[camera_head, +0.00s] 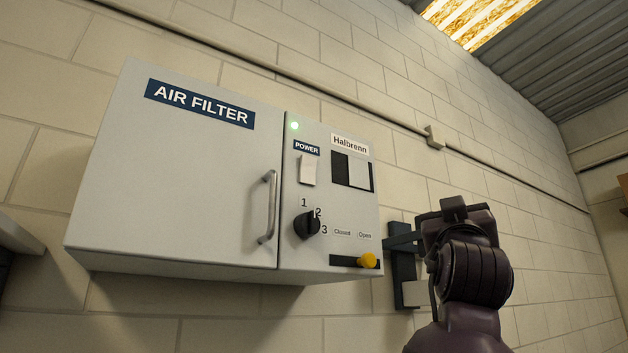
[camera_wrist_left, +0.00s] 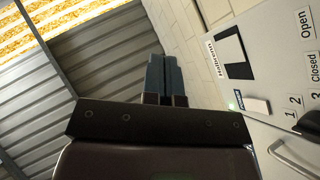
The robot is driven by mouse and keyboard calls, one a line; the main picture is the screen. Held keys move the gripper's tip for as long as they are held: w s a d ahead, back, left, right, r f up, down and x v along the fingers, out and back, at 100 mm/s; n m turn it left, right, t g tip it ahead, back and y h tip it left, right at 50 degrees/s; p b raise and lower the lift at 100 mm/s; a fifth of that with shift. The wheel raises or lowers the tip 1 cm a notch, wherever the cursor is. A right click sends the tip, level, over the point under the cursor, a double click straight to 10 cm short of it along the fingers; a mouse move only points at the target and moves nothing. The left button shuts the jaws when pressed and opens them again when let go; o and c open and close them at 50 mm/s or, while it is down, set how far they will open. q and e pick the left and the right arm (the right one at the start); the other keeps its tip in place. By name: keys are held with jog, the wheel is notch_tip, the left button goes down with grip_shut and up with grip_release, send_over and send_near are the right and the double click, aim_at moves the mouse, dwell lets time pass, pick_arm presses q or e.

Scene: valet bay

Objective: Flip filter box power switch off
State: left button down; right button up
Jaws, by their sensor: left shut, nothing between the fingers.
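The filter box (camera_head: 180,190), a grey cabinet marked AIR FILTER, hangs on the wall in the head view. Its white power switch (camera_head: 308,170) sits under the POWER label, below a lit green lamp (camera_head: 295,126). I cannot tell which way the switch is tipped. The switch also shows in the left wrist view (camera_wrist_left: 257,106), right of my left gripper (camera_wrist_left: 165,60), which is shut, empty and apart from the panel.
The panel also has a black rotary knob (camera_head: 307,225) numbered 1 to 3, a display window (camera_head: 352,171), and a yellow slider knob (camera_head: 369,260) under "Open". A door handle (camera_head: 267,207) sticks out left of the panel. A conduit (camera_head: 300,80) runs along the wall above.

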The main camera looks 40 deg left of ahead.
pick_arm(q)
jog(key=s+a+r+n+g+y+p, duration=0.1)
jog(key=s+a+r+n+g+y, duration=0.2)
jog(key=s+r+n+g+y, duration=0.85)
jog(key=s+a+n+g, duration=0.1)
jog(key=n+g, duration=0.1)
jog(key=n, duration=0.3)
jog(key=s+a+n+g, duration=0.1)
jog(key=a+n+g, duration=0.1)
jog(key=n, duration=0.4)
jog(key=a+f+n+g, duration=0.1)
jog(key=n+g, duration=0.2)
jog(key=n, duration=0.2)
jog(key=shift+s+a+f+n+y, duration=0.1)
jog(key=shift+s+a+n+y, duration=0.15)
jog(key=shift+s+a+n, duration=0.15)
pick_arm(e)
jog(key=shift+r, duration=0.6)
pick_arm(q)
jog(key=shift+p, duration=0.3)
jog(key=p, duration=0.3)
send_near(308, 162)
jog(key=x, duration=0.6)
jog(key=shift+p+x, duration=0.3)
jog(key=shift+x, duration=0.45)
pick_arm(e)
jog(key=shift+s+d+r+g, duration=0.15)
jog(key=shift+s+r+g, duration=0.15)
jog(key=shift+s+r, duration=0.5)
